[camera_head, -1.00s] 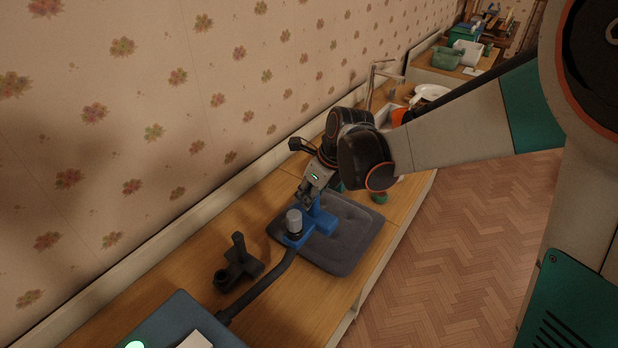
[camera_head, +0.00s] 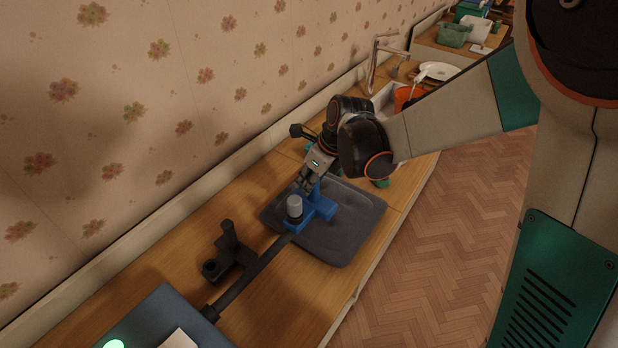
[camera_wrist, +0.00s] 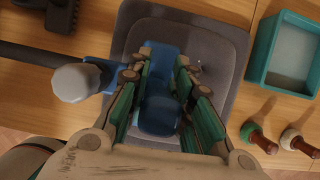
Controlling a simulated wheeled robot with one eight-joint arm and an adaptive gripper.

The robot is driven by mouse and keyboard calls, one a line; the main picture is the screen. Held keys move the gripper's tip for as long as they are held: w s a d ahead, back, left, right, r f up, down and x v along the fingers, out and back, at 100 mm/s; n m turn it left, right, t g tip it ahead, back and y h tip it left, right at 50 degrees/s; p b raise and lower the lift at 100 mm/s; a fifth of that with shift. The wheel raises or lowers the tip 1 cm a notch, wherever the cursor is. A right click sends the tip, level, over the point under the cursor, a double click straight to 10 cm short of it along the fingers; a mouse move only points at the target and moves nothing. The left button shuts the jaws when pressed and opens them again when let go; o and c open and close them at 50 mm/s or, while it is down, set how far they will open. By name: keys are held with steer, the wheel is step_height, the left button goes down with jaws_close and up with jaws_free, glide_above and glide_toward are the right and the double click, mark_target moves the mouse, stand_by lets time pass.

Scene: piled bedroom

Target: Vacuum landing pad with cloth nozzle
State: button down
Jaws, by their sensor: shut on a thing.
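The landing pad (camera_head: 352,236) is a dark grey padded square on the wooden desk; it also fills the middle of the wrist view (camera_wrist: 228,50). The cloth nozzle (camera_head: 322,211) is blue with a grey cap and stands over the pad's left part. In the wrist view its blue body (camera_wrist: 160,92) lies between the fingers. My gripper (camera_head: 309,184) is shut on the nozzle's upright blue part; it also shows in the wrist view (camera_wrist: 164,85). A dark hose (camera_head: 250,280) runs from the nozzle to a blue-grey box (camera_head: 160,325). Contact under the nozzle is hidden.
A black holder (camera_head: 232,258) stands on the desk left of the pad. In the wrist view a teal tray (camera_wrist: 262,60) and two small knobbed items (camera_wrist: 262,140) lie right of the pad. A white pan (camera_head: 438,71) and bins (camera_head: 455,35) are farther back.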

step_height(320, 180, down, 2)
steer(key=shift+f+b, duration=0.1)
steer(key=shift+b, duration=0.5)
steer(key=w+d, duration=0.6)
steer(key=w, duration=0.1)
steer(key=shift+w+r, duration=0.2)
steer(key=shift+w, duration=0.2)
steer(key=shift+f, duration=0.75)
steer(key=shift+f, duration=0.2)
steer(key=shift+s+a, duration=0.75)
steer(key=shift+s, duration=0.25)
steer(key=shift+s+a, duration=0.7)
steer(key=shift+s, duration=0.25)
